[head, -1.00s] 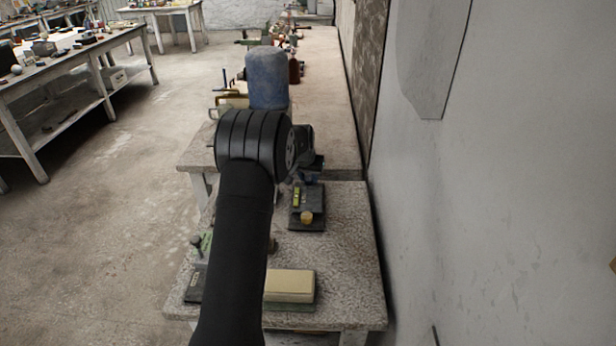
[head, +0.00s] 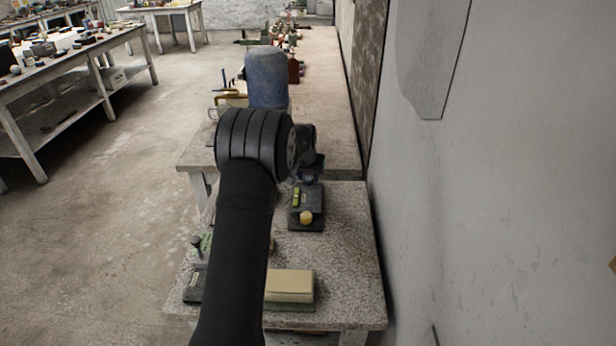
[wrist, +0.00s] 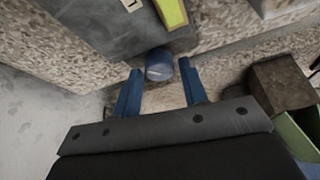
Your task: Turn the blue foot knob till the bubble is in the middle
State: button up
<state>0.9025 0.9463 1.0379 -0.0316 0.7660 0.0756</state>
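The levelling plate (head: 316,200) is a dark slab on the near stone bench, with a yellow-green level vial (head: 296,197) and a yellow knob (head: 306,217). In the wrist view the plate (wrist: 95,25) and part of the vial (wrist: 172,12) show at the top. The bubble cannot be made out. The blue foot knob (wrist: 159,65) sticks out at the plate's edge. My gripper (wrist: 161,72) is open, its two blue fingers apart. The knob sits between the fingertips, with a gap on each side. My arm partly hides the gripper in the head view.
A cream block on a green base (head: 290,285) lies at the bench front. A large blue cylinder (head: 267,78) stands on the far bench. The wall (head: 500,200) is close on the right. A brown block (wrist: 283,85) shows right of the gripper.

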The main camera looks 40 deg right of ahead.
aim_at(304, 195)
jog(key=v, duration=1.7)
jog(key=x, duration=1.7)
jog(key=shift+d+f, duration=0.1)
jog(key=shift+f, duration=0.1)
jog(key=shift+f, duration=0.15)
jog(key=shift+w+m, duration=0.1)
jog(key=shift+m, duration=0.4)
jog(key=shift+m+g+h, duration=0.3)
jog(key=shift+m+g, duration=0.5)
jog(key=shift+m, duration=0.9)
jog(key=v, duration=1.7)
jog(key=shift+a+r, duration=0.3)
